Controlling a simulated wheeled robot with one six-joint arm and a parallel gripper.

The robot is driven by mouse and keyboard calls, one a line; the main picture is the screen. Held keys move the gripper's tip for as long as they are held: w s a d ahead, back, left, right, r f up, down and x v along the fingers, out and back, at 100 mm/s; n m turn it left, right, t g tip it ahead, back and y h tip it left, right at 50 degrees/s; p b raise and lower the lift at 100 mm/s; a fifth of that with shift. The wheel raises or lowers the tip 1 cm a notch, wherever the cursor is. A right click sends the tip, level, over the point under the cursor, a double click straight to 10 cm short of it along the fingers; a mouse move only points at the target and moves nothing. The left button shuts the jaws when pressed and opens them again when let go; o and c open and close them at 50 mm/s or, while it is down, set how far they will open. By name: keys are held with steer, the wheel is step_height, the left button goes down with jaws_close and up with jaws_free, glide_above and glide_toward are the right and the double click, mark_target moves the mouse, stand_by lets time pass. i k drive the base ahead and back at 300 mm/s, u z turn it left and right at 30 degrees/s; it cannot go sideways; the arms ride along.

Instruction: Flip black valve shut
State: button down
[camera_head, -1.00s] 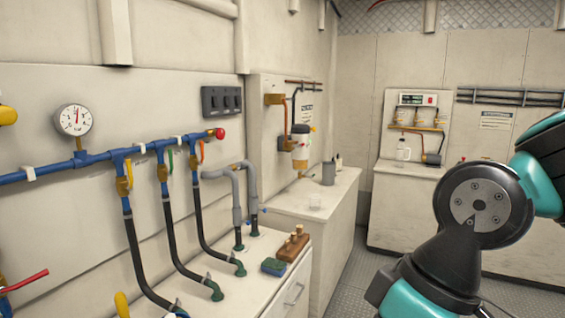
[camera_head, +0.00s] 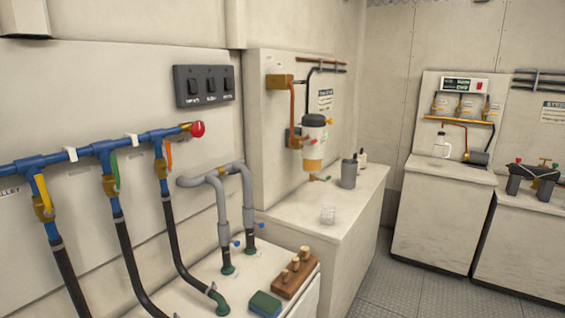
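No valve with a clearly black handle can be made out. On the left wall a blue pipe manifold (camera_head: 84,153) carries valves with a yellow lever (camera_head: 42,188), a green lever (camera_head: 114,170) and an orange lever (camera_head: 168,153), all hanging down, with a red knob (camera_head: 197,129) at its right end. Grey pipes (camera_head: 246,195) have small blue handles (camera_head: 262,225) low down. At far right, a black-legged fitting (camera_head: 533,175) has small coloured knobs. My gripper is not in view.
A wooden block with pegs (camera_head: 292,275) and a green-blue sponge (camera_head: 265,304) lie nearer. Cabinets (camera_head: 440,225) line the back. The metal floor (camera_head: 400,290) is open.

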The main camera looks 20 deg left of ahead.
mark_target(227, 174)
steer(key=u, duration=0.05)
steer(key=i, duration=0.7)
steer(key=u, duration=0.6)
steer(key=i, duration=0.65)
steer(key=u, duration=0.5)
